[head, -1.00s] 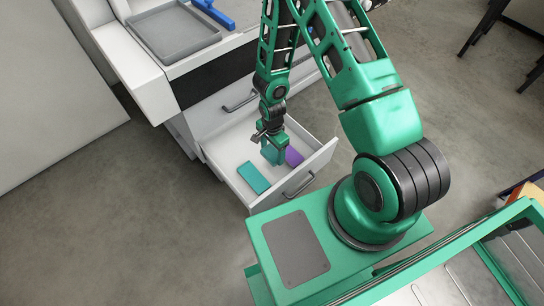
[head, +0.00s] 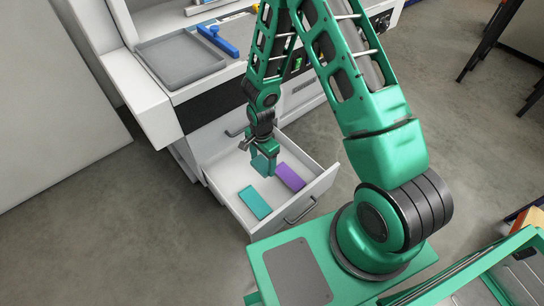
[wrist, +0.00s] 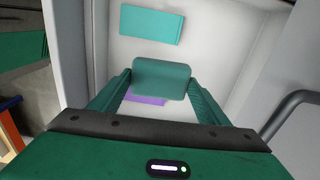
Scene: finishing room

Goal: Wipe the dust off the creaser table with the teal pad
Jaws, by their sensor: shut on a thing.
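My gripper (head: 264,150) is shut on a dark teal pad (head: 262,165), held over the open drawer (head: 228,200). In the wrist view the held pad (wrist: 162,78) sits between the fingertips. A brighter turquoise pad (head: 255,203) lies flat on the drawer floor, and it also shows in the wrist view (wrist: 151,24). A purple pad (head: 290,177) lies beside it, partly hidden behind the held pad in the wrist view (wrist: 145,100). The white creaser table (head: 203,88) stands above and behind the drawer. I cannot make out dust on it.
A grey tray (head: 180,56) and a blue-handled tool (head: 217,40) are on the table top. The drawer front with its handle (head: 300,210) sticks out close to my base. Floor at left is clear.

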